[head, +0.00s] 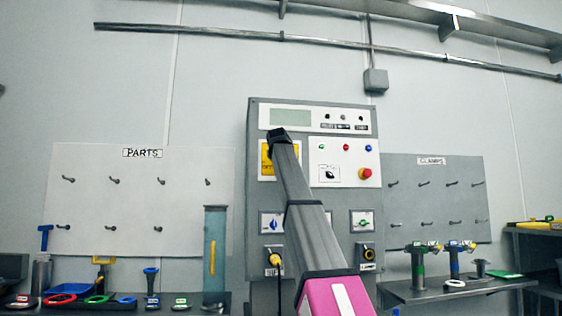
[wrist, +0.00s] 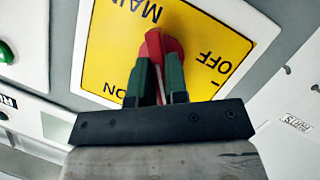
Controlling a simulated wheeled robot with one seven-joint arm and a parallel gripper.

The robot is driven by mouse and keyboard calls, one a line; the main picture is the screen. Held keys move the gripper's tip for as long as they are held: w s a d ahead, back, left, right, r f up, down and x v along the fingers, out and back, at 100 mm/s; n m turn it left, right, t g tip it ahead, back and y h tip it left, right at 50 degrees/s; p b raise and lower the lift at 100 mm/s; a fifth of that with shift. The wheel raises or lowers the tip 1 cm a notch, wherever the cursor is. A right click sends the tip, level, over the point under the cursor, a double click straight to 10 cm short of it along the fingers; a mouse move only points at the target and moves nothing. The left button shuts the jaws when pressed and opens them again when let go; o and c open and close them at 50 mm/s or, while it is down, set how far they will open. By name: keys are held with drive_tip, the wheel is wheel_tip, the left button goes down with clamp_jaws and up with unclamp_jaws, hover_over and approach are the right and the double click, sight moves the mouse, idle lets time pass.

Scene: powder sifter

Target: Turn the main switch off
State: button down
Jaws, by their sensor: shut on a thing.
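The main switch is a red rotary knob (wrist: 153,46) on a yellow plate (wrist: 112,45) marked MAIN, ON and OFF. My gripper (wrist: 159,68) is shut on the knob, with one dark green fingertip on each side of it. The lettering appears upside down in the wrist view, with ON at lower left and OFF at right. A pale line on the knob shows between the fingers, toward the bottom. In the head view, my gripper (head: 279,136) covers the knob, and only part of the yellow plate (head: 266,165) shows.
The grey control panel (head: 253,125) carries a display (head: 291,117), lamps and a red emergency button (head: 365,174) to the right. Lower down are a yellow plug (head: 274,258) and other sockets. Pegboards flank the panel; shelves below hold parts (head: 152,284) and clamps (head: 417,262).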

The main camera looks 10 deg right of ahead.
drive_tip(key=n+t+h, duration=0.1)
drive_tip(key=n, duration=0.2)
drive_tip(key=n+h, duration=0.1)
drive_tip(key=n, duration=0.1)
drive_tip(key=n+t+h, duration=0.1)
drive_tip(key=n, duration=0.2)
drive_tip(key=shift+a+f+n+t+h, duration=0.25)
drive_tip(key=shift+f+n+t+h, duration=0.05)
drive_tip(key=shift+f, duration=0.1)
idle(0.4)
drive_tip(key=c, duration=1.1)
unclamp_jaws()
drive_tip(key=shift+s, duration=0.1)
drive_tip(key=v, duration=1)
drive_tip(key=shift+s+a+f, duration=0.1)
drive_tip(key=shift+s+a, duration=0.05)
drive_tip(key=shift+s, duration=0.1)
drive_tip(key=shift+s, duration=0.1)
